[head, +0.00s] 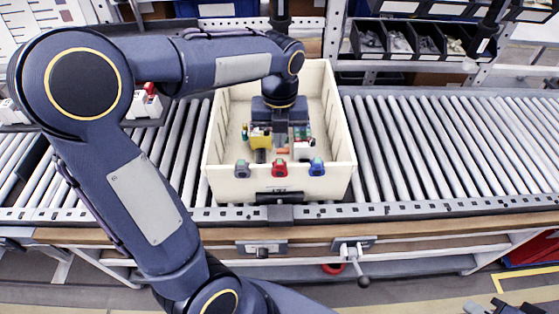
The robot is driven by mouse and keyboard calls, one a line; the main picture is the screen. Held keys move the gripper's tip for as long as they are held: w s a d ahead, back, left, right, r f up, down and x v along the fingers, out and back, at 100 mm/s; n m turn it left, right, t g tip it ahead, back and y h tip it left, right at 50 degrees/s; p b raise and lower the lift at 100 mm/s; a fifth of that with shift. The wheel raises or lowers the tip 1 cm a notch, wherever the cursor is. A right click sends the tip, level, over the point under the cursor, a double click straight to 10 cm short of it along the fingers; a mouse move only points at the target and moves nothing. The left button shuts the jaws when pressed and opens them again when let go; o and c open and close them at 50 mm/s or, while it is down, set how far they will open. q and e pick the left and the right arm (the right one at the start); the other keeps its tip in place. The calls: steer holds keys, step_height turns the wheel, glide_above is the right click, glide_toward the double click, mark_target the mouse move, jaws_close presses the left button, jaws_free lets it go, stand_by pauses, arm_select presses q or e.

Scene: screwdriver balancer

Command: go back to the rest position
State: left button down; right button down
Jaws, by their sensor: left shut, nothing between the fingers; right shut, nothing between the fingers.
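My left arm comes in from the left and bends over the conveyor. My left gripper (281,139) points down into a cream bin, and its fingers are shut with nothing between them. The fingertips are partly lost among small parts on the bin floor. My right gripper (497,306) shows only as dark fingers at the bottom right edge, low and clear of the conveyor, shut and empty. A dark upright tool-like piece (280,12) shows at the top centre, behind my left wrist; I cannot tell exactly what it is.
The cream bin (342,172) sits on a roller conveyor (420,150). It holds a yellow part (260,137) and other small parts; grey, red (281,166) and blue (317,166) pieces are at its front wall. Black parts trays (400,40) stand back right. The rollers right of the bin are clear.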

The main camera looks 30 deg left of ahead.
stand_by(0.4)
arm_select(q)
steer(key=shift+s+r+n, duration=0.1)
steer(key=shift+s+n, duration=0.25)
steer(key=shift+n, duration=0.15)
steer(key=s+d+n+t+h, duration=0.2)
steer(key=s+n, duration=0.6)
steer(key=n, duration=0.7)
steer(key=s+d+n+t+h, duration=0.1)
steer(key=s+d+n+t, duration=0.1)
steer(key=s+n, duration=0.6)
steer(key=shift+s+n+t+h, duration=0.15)
steer(key=shift+n+t+h, duration=0.45)
steer(key=shift+n, duration=3)
steer(key=shift+r, duration=0.1)
